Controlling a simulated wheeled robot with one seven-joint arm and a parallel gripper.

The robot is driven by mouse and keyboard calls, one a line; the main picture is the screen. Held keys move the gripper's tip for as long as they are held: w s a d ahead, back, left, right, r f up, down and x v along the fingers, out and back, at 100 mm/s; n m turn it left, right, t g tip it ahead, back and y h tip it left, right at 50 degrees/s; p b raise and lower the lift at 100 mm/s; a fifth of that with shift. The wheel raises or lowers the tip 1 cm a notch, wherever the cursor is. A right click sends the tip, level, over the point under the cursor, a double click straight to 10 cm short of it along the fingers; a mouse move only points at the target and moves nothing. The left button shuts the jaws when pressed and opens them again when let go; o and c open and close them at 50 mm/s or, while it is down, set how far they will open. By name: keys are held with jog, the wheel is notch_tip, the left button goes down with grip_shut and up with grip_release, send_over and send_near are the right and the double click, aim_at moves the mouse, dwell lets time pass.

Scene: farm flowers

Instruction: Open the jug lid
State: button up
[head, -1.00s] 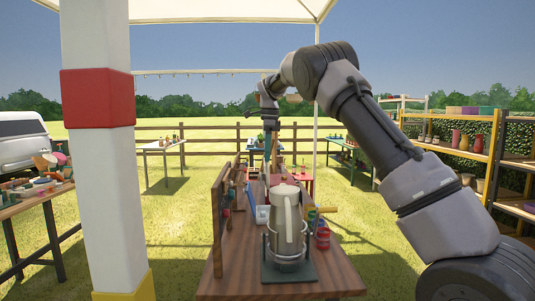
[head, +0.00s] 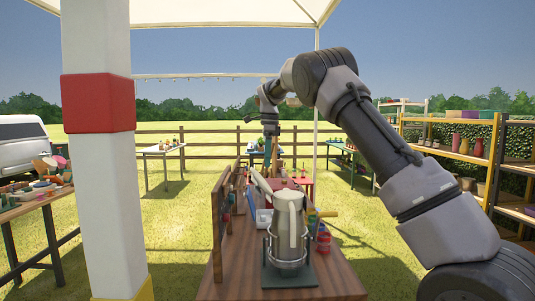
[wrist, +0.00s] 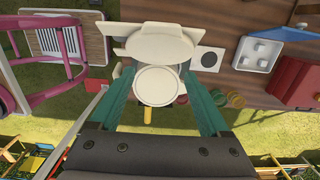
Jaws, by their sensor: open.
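The handle side faces the head camera. My gripper (wrist: 160,78) is open. In the wrist view its teal fingers straddle a pale round disc (wrist: 160,86), with a wider pale piece (wrist: 160,44) just beyond; which is lid and which is jug is unclear.
An upright wooden board (head: 217,232) borders the table's left side. Colourful jars (head: 323,240) stand close at the jug's right. A white-and-red post (head: 105,190) stands left. A shelf rack (head: 470,150) stands at the right. The table's front strip is clear.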

notch_tip(320, 180, up, 11)
jog(key=shift+d+f, duration=0.2)
jog(key=shift+d, duration=0.1)
jog(key=shift+c, duration=0.3)
